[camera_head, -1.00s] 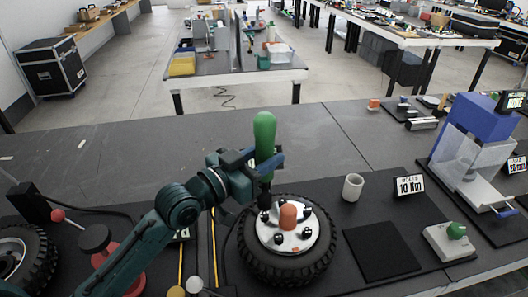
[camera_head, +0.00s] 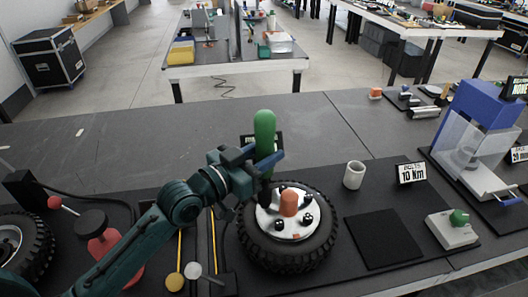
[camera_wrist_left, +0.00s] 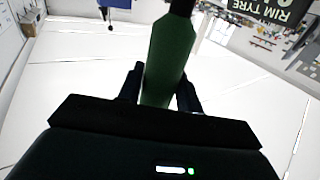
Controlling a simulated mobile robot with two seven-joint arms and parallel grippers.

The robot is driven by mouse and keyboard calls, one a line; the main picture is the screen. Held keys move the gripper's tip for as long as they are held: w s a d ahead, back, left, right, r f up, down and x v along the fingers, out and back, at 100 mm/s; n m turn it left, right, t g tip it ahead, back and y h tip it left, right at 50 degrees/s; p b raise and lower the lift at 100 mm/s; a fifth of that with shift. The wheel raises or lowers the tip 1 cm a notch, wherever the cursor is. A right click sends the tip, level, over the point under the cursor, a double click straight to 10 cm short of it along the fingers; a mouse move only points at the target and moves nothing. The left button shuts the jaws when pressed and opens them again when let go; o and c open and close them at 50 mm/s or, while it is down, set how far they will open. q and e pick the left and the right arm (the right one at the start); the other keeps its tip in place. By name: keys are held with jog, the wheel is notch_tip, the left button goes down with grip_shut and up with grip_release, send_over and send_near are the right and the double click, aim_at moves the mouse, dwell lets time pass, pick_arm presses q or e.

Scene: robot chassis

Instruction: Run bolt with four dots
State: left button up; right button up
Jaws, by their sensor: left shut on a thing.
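My left gripper (camera_head: 262,160) is shut on a driver with a thick green handle (camera_head: 264,130). The driver stands about upright, and its dark lower end reaches the left side of the wheel's hub. I cannot tell whether it is seated on the bolt there. The handle also shows in the left wrist view (camera_wrist_left: 168,62) between the fingers. The wheel (camera_head: 290,256) lies flat, with a black tyre, a pale hub (camera_head: 291,232) and an orange centre post (camera_head: 289,203). Several dark bolts (camera_head: 305,220) ring the post. Their dots are too small to read. My right gripper is not in view.
A "10 Nm" sign (camera_head: 411,173) and a pale cup (camera_head: 354,175) stand right of the wheel, behind a black mat (camera_head: 383,239). A box with a green knob (camera_head: 452,229) and a blue machine (camera_head: 480,120) are farther right. Another tyre (camera_head: 28,245) lies left.

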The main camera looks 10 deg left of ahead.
aim_at(257, 136)
pick_arm(q)
jog(key=shift+f, duration=0.25)
dwell(0.3)
jog(key=shift+f, duration=0.2)
dwell(0.5)
jog(key=shift+r, duration=0.15)
notch_tip(257, 136, up, 6)
jog(key=p, duration=0.4)
jog(key=shift+p, duration=0.3)
